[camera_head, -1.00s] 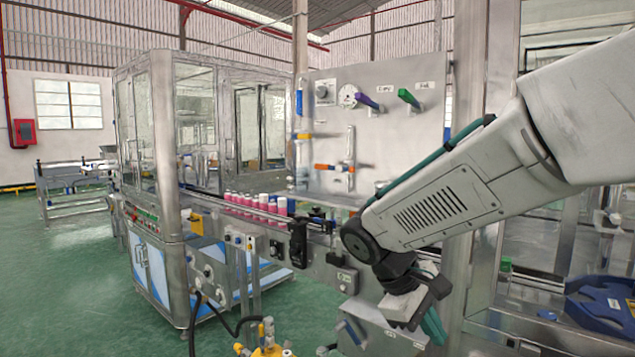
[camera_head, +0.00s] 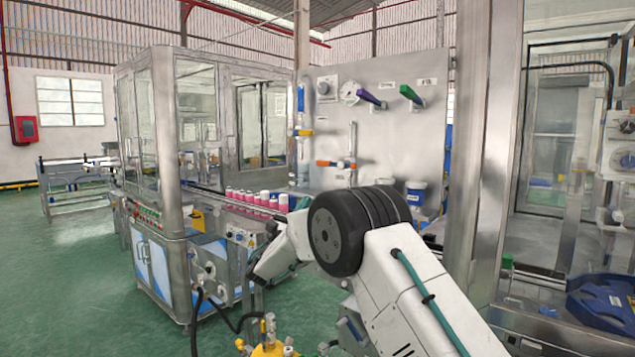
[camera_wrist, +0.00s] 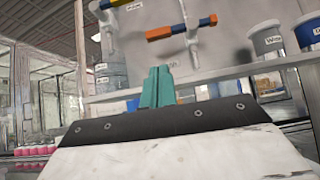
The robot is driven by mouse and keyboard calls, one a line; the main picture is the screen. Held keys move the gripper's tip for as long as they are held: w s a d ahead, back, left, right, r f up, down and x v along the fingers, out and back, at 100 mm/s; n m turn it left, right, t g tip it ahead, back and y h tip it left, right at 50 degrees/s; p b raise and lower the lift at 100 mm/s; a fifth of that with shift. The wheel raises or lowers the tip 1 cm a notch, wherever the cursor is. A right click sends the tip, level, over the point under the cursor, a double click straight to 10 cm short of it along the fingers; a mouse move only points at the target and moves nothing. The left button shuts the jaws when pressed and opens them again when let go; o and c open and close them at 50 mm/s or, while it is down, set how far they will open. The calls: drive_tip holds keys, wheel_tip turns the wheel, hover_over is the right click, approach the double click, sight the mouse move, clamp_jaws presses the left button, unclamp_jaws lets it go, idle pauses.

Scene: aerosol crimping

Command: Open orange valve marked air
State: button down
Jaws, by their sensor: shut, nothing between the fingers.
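An orange valve handle (camera_head: 333,163) lies horizontal across a vertical pipe on the steel panel in the head view. I cannot read "air" on any label. My gripper (camera_wrist: 158,85) shows in the wrist view with its teal fingers together and empty. The fingertips appear below the handle in the picture, apart from it. In the head view my arm reaches toward the panel, and I cannot clearly make out the fingers.
Purple (camera_head: 370,98) and green (camera_head: 411,95) handles sit higher on the panel (camera_head: 400,135). Labelled tubs (camera_wrist: 267,42) stand on the shelf at right. Pink cans (camera_head: 250,198) line the conveyor.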

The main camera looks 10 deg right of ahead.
sight(333, 164)
drive_tip(key=x, duration=1)
drive_tip(key=shift+s+a+r, duration=0.1)
drive_tip(key=shift+a+r, duration=0.05)
drive_tip(key=shift+r, duration=0.1)
